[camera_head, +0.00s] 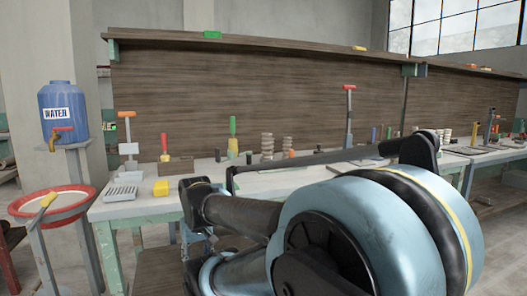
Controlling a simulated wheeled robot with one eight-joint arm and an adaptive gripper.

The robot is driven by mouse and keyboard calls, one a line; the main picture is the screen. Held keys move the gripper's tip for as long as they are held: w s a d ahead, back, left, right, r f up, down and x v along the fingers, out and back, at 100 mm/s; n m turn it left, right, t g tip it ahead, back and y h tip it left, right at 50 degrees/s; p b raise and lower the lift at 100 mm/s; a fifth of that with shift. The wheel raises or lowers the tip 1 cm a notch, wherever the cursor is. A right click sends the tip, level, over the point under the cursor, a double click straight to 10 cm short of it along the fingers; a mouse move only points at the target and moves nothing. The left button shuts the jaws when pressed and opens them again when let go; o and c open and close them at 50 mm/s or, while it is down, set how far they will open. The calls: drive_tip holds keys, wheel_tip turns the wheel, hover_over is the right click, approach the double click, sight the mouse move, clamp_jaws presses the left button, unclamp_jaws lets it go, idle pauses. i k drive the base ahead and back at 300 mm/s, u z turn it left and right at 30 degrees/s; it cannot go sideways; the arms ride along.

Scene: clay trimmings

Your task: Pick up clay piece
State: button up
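I cannot make out a clay piece for certain in the head view. My arm, with dark links and large blue-and-black joints, fills the lower middle and right and hides part of the workbench (262,184) and the floor behind it. I cannot make out my gripper's fingers, so I cannot tell what they hold.
A blue water barrel (63,112) and a red-rimmed basin (52,203) stand left. Floor shows between basin and bench.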

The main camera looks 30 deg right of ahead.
sight(266, 138)
drive_tip(key=z, duration=1.55)
drive_tip(key=i, duration=0.45)
drive_tip(key=u, duration=0.1)
